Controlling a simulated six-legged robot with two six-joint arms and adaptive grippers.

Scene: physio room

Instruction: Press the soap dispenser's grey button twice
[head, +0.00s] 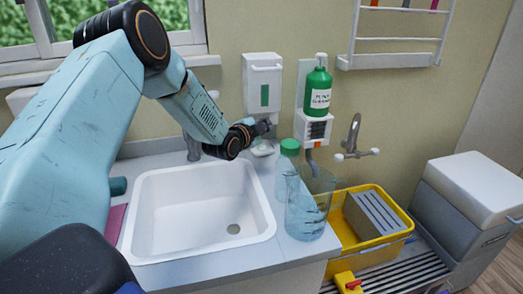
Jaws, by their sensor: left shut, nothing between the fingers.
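The white soap dispenser (263,75) hangs on the wall behind the sink, with a green window in its front. Its grey button is not clearly seen; the lower front is partly behind my left gripper. My left gripper (266,128) is shut and empty, right at the dispenser's lower end. I cannot tell whether its fingertips touch the dispenser. My right gripper is out of view.
A green bottle (318,92) sits in a white wall holder to the right. A clear jug (307,212) and a green-capped bottle (289,148) stand right of the white sink (150,220). A yellow crate (403,244) is further right.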

